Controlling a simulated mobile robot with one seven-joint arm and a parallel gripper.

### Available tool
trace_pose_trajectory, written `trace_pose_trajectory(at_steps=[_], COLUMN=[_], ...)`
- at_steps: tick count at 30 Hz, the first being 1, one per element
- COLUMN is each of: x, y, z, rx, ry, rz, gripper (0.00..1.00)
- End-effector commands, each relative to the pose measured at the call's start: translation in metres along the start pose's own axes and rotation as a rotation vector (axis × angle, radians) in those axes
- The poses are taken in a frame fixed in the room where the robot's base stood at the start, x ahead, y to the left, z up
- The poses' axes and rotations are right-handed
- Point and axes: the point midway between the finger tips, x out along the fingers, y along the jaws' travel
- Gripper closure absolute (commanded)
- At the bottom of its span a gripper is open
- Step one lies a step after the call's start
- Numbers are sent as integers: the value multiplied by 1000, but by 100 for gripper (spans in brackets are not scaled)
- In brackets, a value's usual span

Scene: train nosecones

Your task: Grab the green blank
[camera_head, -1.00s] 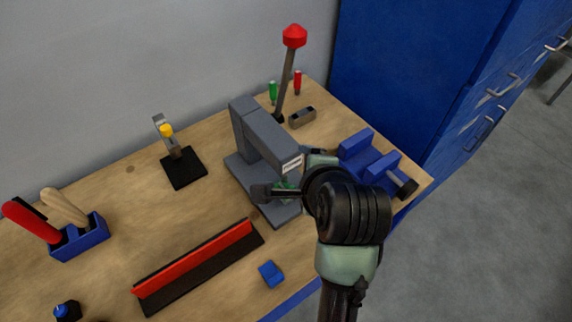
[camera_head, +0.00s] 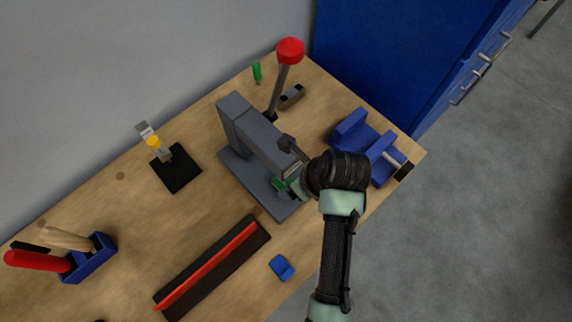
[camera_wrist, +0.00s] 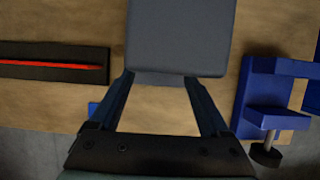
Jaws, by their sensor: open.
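A small upright green piece (camera_head: 257,73) stands at the back corner of the bench, left of the red-knobbed lever. A second green patch (camera_head: 281,183) shows under the head of the grey press (camera_head: 250,128), beside my wrist; I cannot tell whether it is a blank or part of my gripper. My gripper is at the front of the press, its fingertips mostly hidden in the head view. In the wrist view my gripper (camera_wrist: 159,77) is open, with its two fingers apart and a grey press part ahead of them. No green shows in the wrist view.
A blue vise (camera_head: 365,150) stands right of the press. A black-and-red bar (camera_head: 212,268) and a small blue block (camera_head: 282,267) lie in front. A yellow-knobbed clamp (camera_head: 175,168) and a blue tool holder (camera_head: 88,258) are left. The red-knobbed lever (camera_head: 285,80) rises behind.

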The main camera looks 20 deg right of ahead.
Motion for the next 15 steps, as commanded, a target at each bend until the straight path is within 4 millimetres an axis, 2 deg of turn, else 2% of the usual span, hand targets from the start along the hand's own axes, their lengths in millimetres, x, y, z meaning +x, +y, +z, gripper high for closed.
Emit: trace_pose_trajectory(at_steps=[3,8,15], x=[11,18,47], y=[0,-1,-6], z=[0,-1,-5], rx=[-1,-1,-2], ry=[1,1,1], rz=[0,-1,0], gripper=[20,20,20])
